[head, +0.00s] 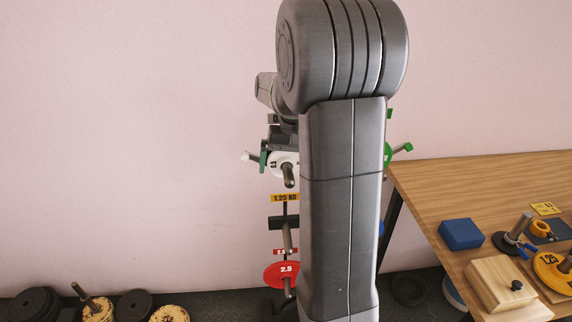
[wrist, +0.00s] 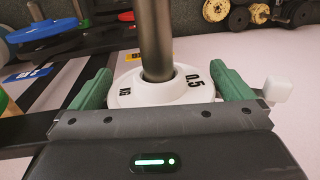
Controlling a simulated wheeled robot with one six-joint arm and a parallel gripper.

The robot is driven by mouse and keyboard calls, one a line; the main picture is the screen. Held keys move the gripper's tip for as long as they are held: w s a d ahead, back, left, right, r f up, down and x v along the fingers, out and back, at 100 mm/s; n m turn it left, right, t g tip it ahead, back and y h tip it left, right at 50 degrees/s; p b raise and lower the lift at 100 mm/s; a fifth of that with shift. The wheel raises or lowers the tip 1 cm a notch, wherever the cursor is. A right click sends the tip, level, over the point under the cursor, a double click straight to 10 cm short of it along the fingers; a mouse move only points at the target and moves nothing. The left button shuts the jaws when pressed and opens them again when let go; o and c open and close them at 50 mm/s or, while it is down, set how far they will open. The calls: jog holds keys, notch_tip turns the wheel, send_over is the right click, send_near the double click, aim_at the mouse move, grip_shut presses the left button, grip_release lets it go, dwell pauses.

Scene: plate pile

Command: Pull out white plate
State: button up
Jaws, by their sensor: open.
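The white plate (wrist: 128,97), marked 0.5 KG, sits on a grey metal peg (wrist: 155,35) that passes through its centre hole. In the head view the white plate (head: 276,159) shows on a rack post, partly hidden by my arm. My gripper (wrist: 160,70) is open, with one green finger on each side of the plate. The fingers are close to its rim; I cannot tell whether they touch it. The plate's lower edge in the wrist view is hidden behind the gripper body. A white lever (wrist: 277,90) sticks out beside the right finger.
A red 2.5 plate (head: 280,274) hangs lower on the rack, under a yellow 1.25 KG label (head: 285,198). A green plate (head: 387,155) is partly behind my arm. A wooden table (head: 440,180) with a blue block (head: 461,234) stands right. Plates lie on the floor left.

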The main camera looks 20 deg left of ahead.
jog(key=c, duration=1.1)
jog(key=shift+s+d+r+b, duration=0.15)
jog(key=shift+s+d, duration=0.9)
jog(key=shift+s, duration=1.1)
jog(key=shift+s+d+f+b, duration=0.15)
jog(key=shift+s+d, duration=0.85)
jog(key=shift+s, duration=1.15)
jog(key=shift+s+d+r+b, duration=0.1)
jog(key=shift+s+d+b, duration=0.15)
jog(key=shift+s+d, duration=1.35)
jog(key=shift+s+a, duration=0.55)
